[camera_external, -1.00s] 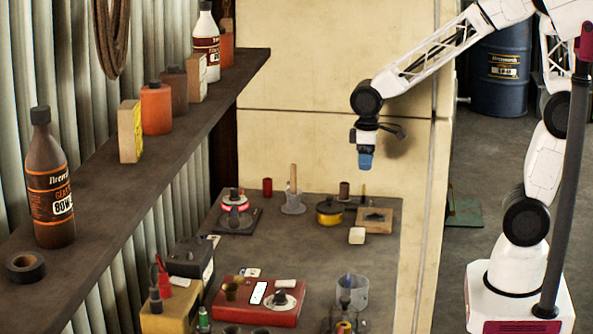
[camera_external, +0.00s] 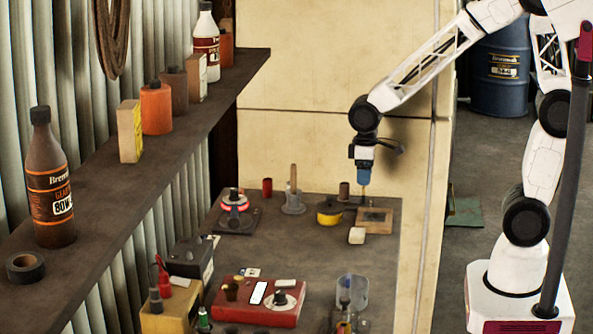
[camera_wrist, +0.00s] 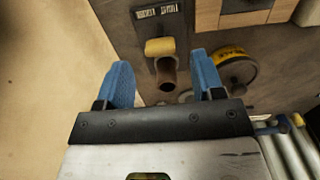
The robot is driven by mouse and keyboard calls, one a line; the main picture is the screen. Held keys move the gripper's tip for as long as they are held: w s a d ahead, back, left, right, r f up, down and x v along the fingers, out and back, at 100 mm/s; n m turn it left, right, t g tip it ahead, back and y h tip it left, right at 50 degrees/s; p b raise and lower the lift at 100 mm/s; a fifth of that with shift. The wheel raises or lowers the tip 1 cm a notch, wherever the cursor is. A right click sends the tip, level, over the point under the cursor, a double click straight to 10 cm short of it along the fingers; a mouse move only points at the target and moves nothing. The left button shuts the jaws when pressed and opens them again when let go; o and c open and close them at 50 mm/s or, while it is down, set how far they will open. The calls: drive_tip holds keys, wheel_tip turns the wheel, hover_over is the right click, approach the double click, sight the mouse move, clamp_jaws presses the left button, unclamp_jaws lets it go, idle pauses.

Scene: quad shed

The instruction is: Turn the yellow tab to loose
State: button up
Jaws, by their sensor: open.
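A yellow tab (camera_wrist: 160,47) shows in the wrist view on a narrow dark plate (camera_wrist: 158,14) with a pale printed label, too blurred to read. A brown cylinder (camera_wrist: 168,76) stands just below the tab in that view. My gripper (camera_wrist: 161,62) is open, its two blue fingers wide apart, with the tab in line with the gap between them. Nothing is held. In the external view my gripper (camera_external: 364,188) points down above the far end of the bench; the tab cannot be made out clearly there.
A yellow round tin (camera_external: 329,212) stands left of my gripper, and a wooden framed block (camera_external: 374,220) lies close by on the right. The cream wall panel (camera_external: 330,150) rises behind the bench.

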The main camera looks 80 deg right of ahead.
sight(364, 194)
drive_tip(key=shift+f, duration=1.8)
drive_tip(key=c, duration=0.9)
drive_tip(key=shift+c, duration=0.2)
